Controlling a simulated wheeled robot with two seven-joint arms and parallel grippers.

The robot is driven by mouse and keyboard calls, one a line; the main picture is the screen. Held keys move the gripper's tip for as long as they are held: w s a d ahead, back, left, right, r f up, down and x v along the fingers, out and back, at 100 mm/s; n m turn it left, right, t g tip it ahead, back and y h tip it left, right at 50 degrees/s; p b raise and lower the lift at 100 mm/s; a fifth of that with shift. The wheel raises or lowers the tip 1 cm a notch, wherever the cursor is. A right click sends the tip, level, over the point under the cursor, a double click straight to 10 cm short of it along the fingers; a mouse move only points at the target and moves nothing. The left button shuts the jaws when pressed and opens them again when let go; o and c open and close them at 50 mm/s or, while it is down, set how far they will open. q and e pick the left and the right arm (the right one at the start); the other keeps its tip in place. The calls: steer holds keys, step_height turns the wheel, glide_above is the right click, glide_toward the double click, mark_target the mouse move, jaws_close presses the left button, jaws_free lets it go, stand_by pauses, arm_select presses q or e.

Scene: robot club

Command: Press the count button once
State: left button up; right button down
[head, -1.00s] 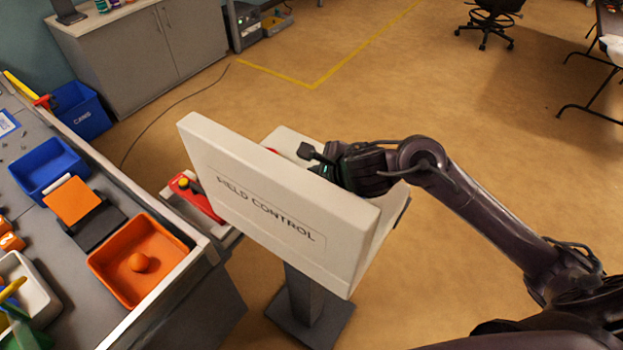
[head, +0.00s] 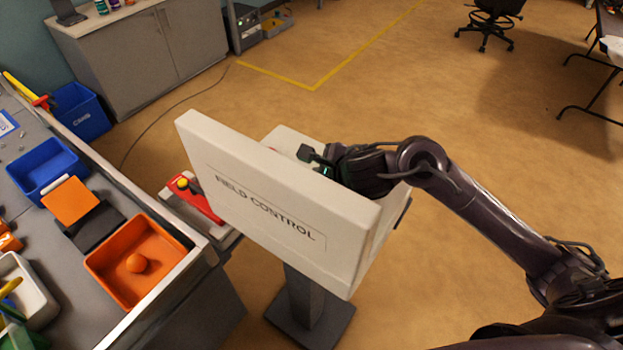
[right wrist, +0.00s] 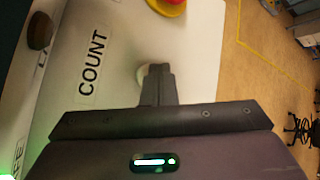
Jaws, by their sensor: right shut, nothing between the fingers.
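The white field control box (head: 250,190) stands on a dark post, its lettered back toward my head camera. My right arm reaches over it from the right, and the box hides the fingertips in the head view. In the right wrist view my right gripper (right wrist: 158,78) is shut and empty, pointing at the white panel (right wrist: 195,60). A pale round button (right wrist: 141,75) shows partly behind the fingertips, beside the COUNT label (right wrist: 93,62). I cannot tell whether the fingertips touch it. My left gripper is not in view.
On the panel, a red and yellow button (right wrist: 168,5) sits at the top and a dark knob (right wrist: 40,31) at the left. In the head view, a workbench with an orange tray (head: 115,268) and blue bin (head: 45,178) stands left. The floor behind the box is clear.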

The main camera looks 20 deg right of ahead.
stand_by(0.4)
steer(key=shift+r+p, duration=0.7)
steer(key=shift+r, duration=0.15)
step_height(320, 180, up, 5)
steer(key=p, duration=0.4)
stand_by(0.7)
